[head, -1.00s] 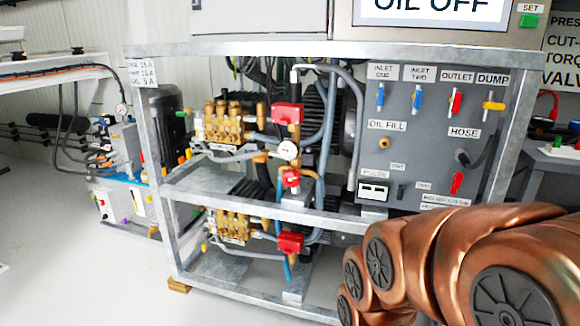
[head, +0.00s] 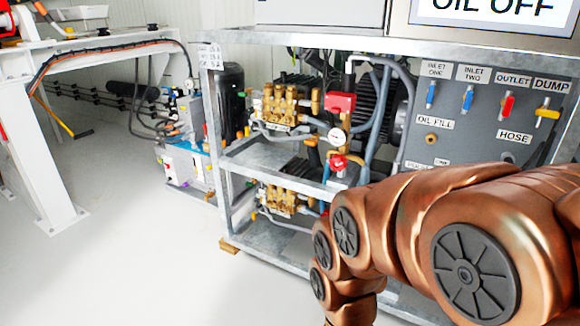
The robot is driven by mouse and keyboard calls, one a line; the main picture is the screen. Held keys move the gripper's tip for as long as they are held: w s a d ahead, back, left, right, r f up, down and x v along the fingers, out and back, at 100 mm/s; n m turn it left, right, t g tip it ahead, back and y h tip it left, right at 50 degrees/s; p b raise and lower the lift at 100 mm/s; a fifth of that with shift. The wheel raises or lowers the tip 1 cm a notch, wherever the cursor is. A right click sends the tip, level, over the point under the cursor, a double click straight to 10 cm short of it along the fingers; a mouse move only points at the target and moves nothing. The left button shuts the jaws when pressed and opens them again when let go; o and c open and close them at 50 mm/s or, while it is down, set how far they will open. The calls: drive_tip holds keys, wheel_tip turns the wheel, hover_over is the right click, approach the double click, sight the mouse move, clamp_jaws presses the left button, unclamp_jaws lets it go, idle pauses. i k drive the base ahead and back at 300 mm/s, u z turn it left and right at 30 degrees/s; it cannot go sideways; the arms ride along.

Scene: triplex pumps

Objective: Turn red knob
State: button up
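A small red knob (head: 338,162) sits on the pump piping in the middle of the rack, just below a round white gauge (head: 337,136). Other red handles are in view: the outlet valve (head: 507,106) on the grey panel, beside blue inlet handles and a yellow dump handle. I cannot tell which red one the task means. My copper-coloured arm crosses the lower right and covers the lower part of the panel and the lower rack. My gripper is not visible in the head view.
The metal pump rack (head: 229,210) holds brass pump heads (head: 280,107) and hoses. A white-legged bench (head: 40,150) stands at the left. A smaller machine (head: 183,155) stands behind. The white floor (head: 130,260) at the lower left is clear.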

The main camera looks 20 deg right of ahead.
sight(338, 162)
drive_tip(key=u, duration=1.65)
drive_tip(key=k, duration=0.35)
drive_tip(key=z, duration=0.35)
